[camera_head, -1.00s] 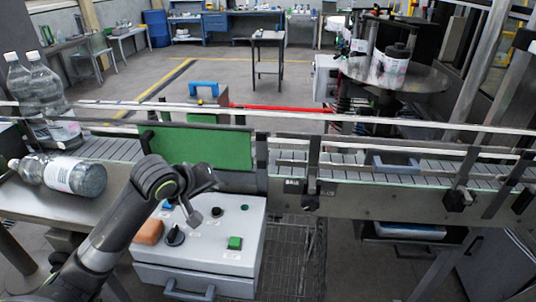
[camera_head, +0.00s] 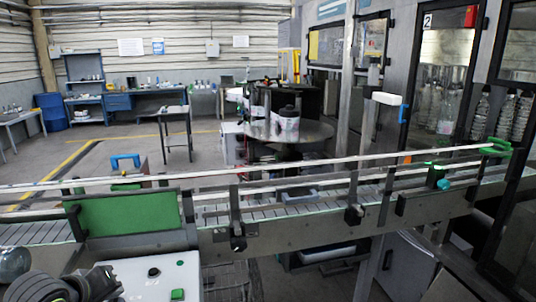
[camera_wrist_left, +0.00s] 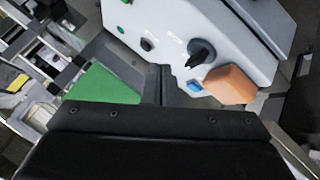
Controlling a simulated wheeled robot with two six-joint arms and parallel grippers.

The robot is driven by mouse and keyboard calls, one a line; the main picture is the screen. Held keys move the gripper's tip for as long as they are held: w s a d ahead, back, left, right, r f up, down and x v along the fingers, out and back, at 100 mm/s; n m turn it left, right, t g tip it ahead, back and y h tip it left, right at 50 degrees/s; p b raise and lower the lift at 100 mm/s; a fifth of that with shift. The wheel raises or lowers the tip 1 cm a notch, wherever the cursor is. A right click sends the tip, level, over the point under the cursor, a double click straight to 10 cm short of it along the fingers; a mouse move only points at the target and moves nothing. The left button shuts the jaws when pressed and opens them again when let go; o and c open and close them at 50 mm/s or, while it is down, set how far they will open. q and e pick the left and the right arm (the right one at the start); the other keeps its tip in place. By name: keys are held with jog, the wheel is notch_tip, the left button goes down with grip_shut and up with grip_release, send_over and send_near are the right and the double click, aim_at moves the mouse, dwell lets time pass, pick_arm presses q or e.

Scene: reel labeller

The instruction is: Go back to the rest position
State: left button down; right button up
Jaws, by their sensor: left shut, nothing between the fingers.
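My left gripper (camera_head: 104,286) shows at the lower left of the head view, dark and partly cut off by the bottom edge. It is in front of the grey control box (camera_head: 150,272), which has a black button (camera_head: 154,272) and a green button (camera_head: 178,294). In the left wrist view my left gripper (camera_wrist_left: 163,88) is shut and empty, with its dark body across the bottom. The control box (camera_wrist_left: 185,25) lies beyond it with a black knob (camera_wrist_left: 201,52), a blue button (camera_wrist_left: 194,86) and an orange block (camera_wrist_left: 231,84). My right gripper is in neither view.
The conveyor (camera_head: 300,208) with its rails crosses the head view, with a green panel (camera_head: 126,215) at left. A round metal table (camera_head: 290,134) holds a dark reel (camera_head: 288,118) behind. Machine cabinets stand at right.

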pick_arm(q)
jog(key=s+d+f+m+g+y, duration=0.15)
jog(key=s+f+m, duration=0.25)
jog(key=s+f, duration=0.95)
jog(key=s+d+f+m+g+y, duration=0.1)
jog(key=s+f+m+g, duration=0.15)
jog(key=s, duration=0.55)
jog(key=s+f+m+g, duration=0.15)
jog(key=s+f, duration=0.25)
jog(key=s, duration=0.4)
notch_tip(320, 180, down, 26)
jog(key=a+g+b, duration=0.1)
jog(key=a+b, duration=0.1)
jog(key=s+d+f+g+b, duration=0.1)
jog(key=s+f, duration=1.4)
jog(key=f, duration=0.2)
jog(key=shift+d+f+n+h, duration=0.3)
jog(key=shift+d+f+h, duration=0.05)
jog(key=shift+d, duration=0.05)
